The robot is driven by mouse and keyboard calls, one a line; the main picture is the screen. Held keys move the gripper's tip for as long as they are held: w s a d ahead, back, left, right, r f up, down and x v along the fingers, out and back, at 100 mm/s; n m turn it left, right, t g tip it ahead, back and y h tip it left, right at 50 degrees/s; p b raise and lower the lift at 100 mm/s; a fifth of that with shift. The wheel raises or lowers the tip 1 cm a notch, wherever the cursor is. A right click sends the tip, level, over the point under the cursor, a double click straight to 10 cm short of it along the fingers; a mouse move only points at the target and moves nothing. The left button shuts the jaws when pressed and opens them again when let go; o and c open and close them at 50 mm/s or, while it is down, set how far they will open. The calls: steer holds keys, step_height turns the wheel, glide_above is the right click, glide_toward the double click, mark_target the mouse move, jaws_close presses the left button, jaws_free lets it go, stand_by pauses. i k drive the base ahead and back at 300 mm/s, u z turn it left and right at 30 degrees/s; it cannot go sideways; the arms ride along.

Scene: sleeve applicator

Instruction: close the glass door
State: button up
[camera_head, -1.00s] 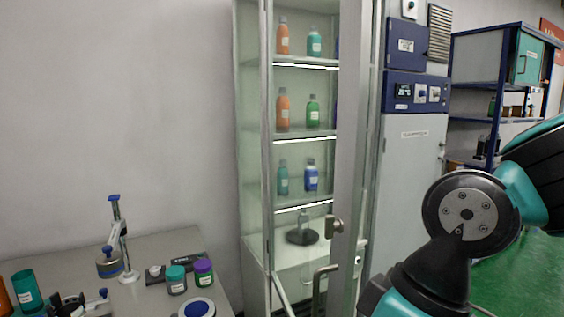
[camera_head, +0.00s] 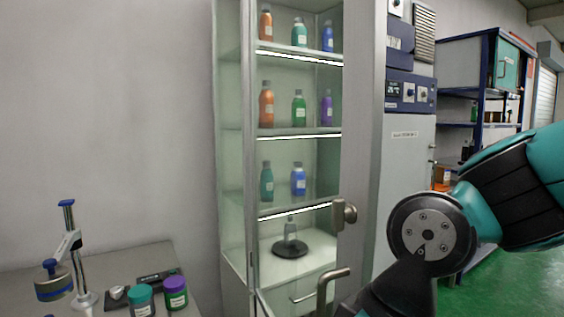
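The glass door shows its grey upright frame (camera_head: 362,120) at the right side of a tall glass cabinet (camera_head: 250,150). It seems to stand open, seen nearly edge-on, but its exact angle is hard to tell. A metal knob-like fitting (camera_head: 345,213) sits on this frame. A bent metal handle (camera_head: 332,284) shows below it, near the bottom edge. Several bottles, such as an orange one (camera_head: 266,104), stand on the shelves. My arm comes in from the right and runs down past the bottom edge. My gripper is outside the picture.
A grey bench (camera_head: 130,262) at lower left holds a small stand (camera_head: 73,250) and lidded jars (camera_head: 175,292). A blue-grey equipment cabinet (camera_head: 405,150) stands right of the door. A blue shelf rack (camera_head: 480,80) is farther right, beside open green floor (camera_head: 505,290).

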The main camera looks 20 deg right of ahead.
mark_target(365, 28)
steer(key=z, duration=0.55)
steer(key=k, duration=1.3)
steer(key=u, duration=0.25)
steer(key=i, duration=0.85)
steer(key=u, duration=0.75)
